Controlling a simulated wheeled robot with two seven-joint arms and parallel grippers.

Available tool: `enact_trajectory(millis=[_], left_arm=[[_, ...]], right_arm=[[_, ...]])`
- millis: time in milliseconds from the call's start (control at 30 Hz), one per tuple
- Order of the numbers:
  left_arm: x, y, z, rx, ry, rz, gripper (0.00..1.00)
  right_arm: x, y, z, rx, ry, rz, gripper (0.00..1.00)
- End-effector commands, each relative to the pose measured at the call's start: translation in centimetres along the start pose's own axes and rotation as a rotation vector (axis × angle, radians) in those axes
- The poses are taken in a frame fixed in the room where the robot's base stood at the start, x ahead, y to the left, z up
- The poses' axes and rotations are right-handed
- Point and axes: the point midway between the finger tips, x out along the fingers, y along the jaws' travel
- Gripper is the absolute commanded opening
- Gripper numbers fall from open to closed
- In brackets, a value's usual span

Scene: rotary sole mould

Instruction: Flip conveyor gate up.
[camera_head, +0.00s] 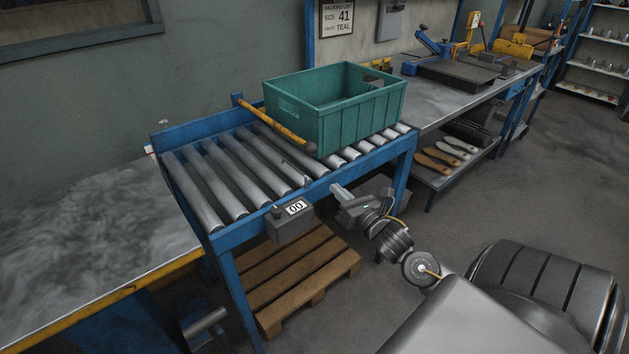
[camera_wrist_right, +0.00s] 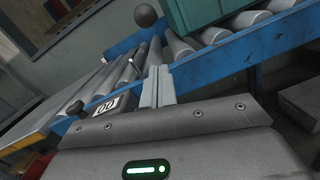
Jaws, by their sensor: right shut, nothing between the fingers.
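The conveyor gate is a yellow bar (camera_head: 272,124) lying low across the rollers of the blue conveyor (camera_head: 234,282), hinged at the far rail. A dark ball knob (camera_head: 310,149) at its near end sits beside the green crate (camera_head: 349,120). The knob also shows at the top of the right wrist view (camera_wrist_right: 145,15). My right gripper (camera_head: 338,190) is at the near side of the conveyor, below and in front of the knob and apart from it. Its fingers (camera_wrist_right: 158,84) are shut with nothing between them.
A grey counter box reading 00 (camera_head: 290,222) hangs on the near rail, left of my right gripper. A wooden pallet (camera_head: 300,277) lies under the conveyor. A metal-topped table (camera_head: 90,235) stands left and a workbench (camera_head: 450,100) right. Bare rollers lie left of the gate.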

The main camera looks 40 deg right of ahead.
Motion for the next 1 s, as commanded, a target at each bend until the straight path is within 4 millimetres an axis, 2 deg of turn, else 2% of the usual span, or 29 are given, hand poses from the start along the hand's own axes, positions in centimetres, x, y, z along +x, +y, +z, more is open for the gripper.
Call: enact_trajectory(millis=[167,433,567,1000], left_arm=[[0.3,-0.5,-0.1,0.000,0.001,-0.001,0.34],[0.2,-0.5,-0.1,0.000,0.001,-0.001,0.34],[0.3,-0.5,0.1,0.001,0.000,-0.001,0.34],[1.0,-1.1,2.1,0.006,-0.010,-0.009,0.34]], right_arm=[[-0.1,1.0,1.7,-0.083,-0.040,0.027,0.00],[-0.1,1.0,1.7,-0.082,-0.039,0.027,0.00],[0.6,1.0,1.8,-0.081,-0.040,0.027,0.00],[7.6,1.2,2.1,-0.079,-0.040,0.025,0.00]])
